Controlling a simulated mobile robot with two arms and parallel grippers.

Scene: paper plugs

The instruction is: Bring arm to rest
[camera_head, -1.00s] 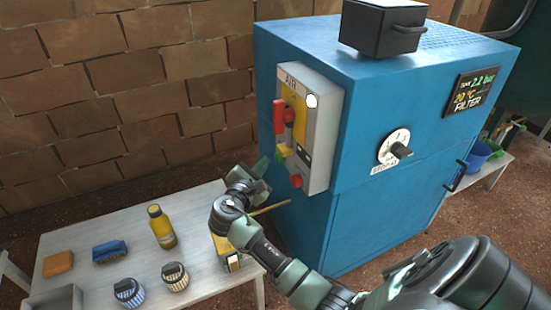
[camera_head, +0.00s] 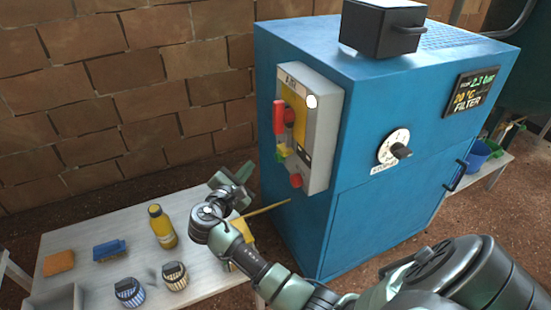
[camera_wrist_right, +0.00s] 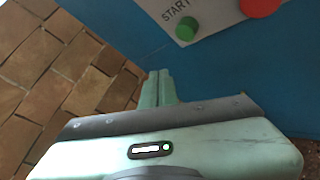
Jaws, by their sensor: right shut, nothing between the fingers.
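My right arm reaches in from the lower right in the head view. Its gripper (camera_head: 241,173) is raised above the right end of the table, a short way left of the blue cabinet (camera_head: 385,215) and clear of it. The right wrist view shows the two green fingers (camera_wrist_right: 158,88) together, with nothing between them. The grey control panel (camera_head: 318,140) on the cabinet's left side carries a red lever and a red button. A green START button (camera_wrist_right: 187,28) and part of a red button (camera_wrist_right: 259,5) show in the wrist view. My left gripper is not in view.
The white table (camera_head: 75,225) holds a yellow bottle (camera_head: 162,227), a blue brush (camera_head: 110,250), an orange block (camera_head: 59,263) and two striped jars (camera_head: 129,292). A yellow item (camera_head: 241,245) lies partly behind my arm. A black box (camera_head: 382,28) stands on the cabinet.

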